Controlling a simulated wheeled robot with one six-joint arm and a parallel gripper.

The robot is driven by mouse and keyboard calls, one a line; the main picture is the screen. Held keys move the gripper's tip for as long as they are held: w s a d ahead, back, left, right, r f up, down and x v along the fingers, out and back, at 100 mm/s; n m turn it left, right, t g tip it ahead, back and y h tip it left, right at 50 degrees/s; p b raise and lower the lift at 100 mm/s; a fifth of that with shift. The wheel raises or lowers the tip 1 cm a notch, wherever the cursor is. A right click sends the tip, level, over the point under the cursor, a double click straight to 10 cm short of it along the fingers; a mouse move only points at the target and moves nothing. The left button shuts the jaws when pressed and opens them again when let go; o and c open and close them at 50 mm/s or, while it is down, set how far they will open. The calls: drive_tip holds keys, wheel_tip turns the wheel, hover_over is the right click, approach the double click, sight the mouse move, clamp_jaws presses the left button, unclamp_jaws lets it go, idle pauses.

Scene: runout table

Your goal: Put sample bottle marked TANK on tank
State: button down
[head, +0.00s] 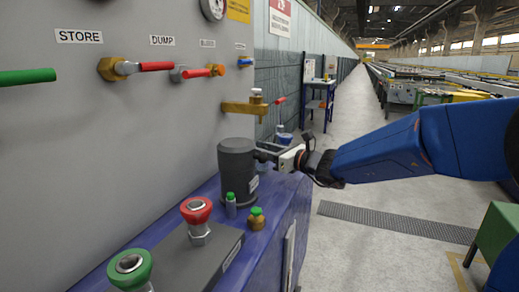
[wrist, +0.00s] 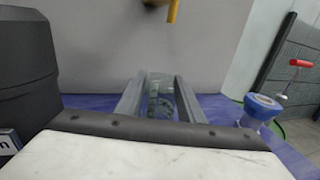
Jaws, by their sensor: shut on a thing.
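My gripper (head: 264,155) reaches in from the right at the bench's far end, its fingertips partly hidden behind a dark grey cylinder (head: 237,160). In the wrist view, the two fingers (wrist: 160,98) are shut on a clear, greenish glass bottle (wrist: 160,86). No marking can be read on it. A small grey bottle with a green cap (head: 231,206) and a brown bottle with a green cap (head: 256,220) stand in front of the dark cylinder. I cannot tell which thing is the tank.
The dark cylinder (wrist: 28,55) stands close on the left in the wrist view. A blue-and-white container (wrist: 262,107) is on the right. A brass tap (head: 243,107) juts from the grey wall above.

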drive_tip(key=shift+f, duration=0.25)
drive_tip(key=c, duration=1.1)
unclamp_jaws()
drive_tip(key=shift+d, duration=0.1)
